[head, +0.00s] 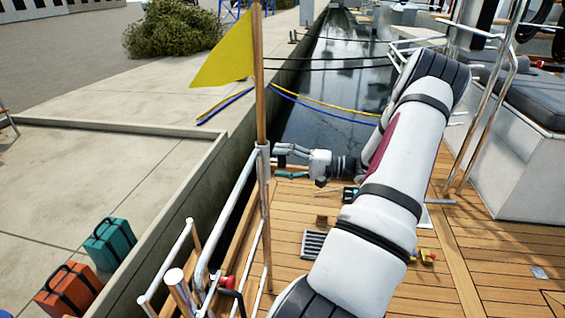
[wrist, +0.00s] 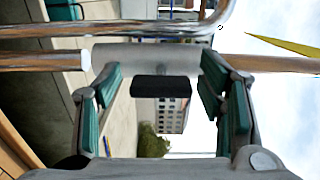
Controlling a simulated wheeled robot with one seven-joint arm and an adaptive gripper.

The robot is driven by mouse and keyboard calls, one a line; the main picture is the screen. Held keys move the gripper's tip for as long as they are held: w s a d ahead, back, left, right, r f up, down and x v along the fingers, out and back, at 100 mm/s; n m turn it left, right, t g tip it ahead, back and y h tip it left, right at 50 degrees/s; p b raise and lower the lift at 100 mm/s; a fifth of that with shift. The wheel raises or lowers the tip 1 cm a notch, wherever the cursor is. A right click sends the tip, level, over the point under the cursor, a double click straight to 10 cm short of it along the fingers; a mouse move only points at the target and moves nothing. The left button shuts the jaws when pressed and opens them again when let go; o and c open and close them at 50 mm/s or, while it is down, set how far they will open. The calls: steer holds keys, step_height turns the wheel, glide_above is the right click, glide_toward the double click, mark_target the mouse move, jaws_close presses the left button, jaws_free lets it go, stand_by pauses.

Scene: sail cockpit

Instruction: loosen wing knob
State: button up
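The wing knob (wrist: 161,87) shows in the wrist view as a dark, flat block standing out from a silver socket tube (wrist: 125,58). The wooden flagstaff (wrist: 275,66) comes out of that tube. In the head view the staff (head: 260,90) stands upright in the silver socket (head: 264,165), with a yellow flag (head: 226,54); I cannot make out the knob there. My gripper (wrist: 160,70) is open, its teal-padded fingers apart on either side of the knob, with visible gaps to it. In the head view my gripper (head: 281,155) is beside the socket, at its right.
A bent steel rail (wrist: 110,32) runs close beside the socket. In the head view, stern rails (head: 225,222) stand left of the staff. A red-handled item (head: 227,282) is low beside them. Wooden deck (head: 450,270) lies below my arm; a concrete quay (head: 100,180) is at left.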

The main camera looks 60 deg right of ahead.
steer(key=v, duration=1.2)
steer(key=shift+s+a, duration=0.1)
stand_by(0.5)
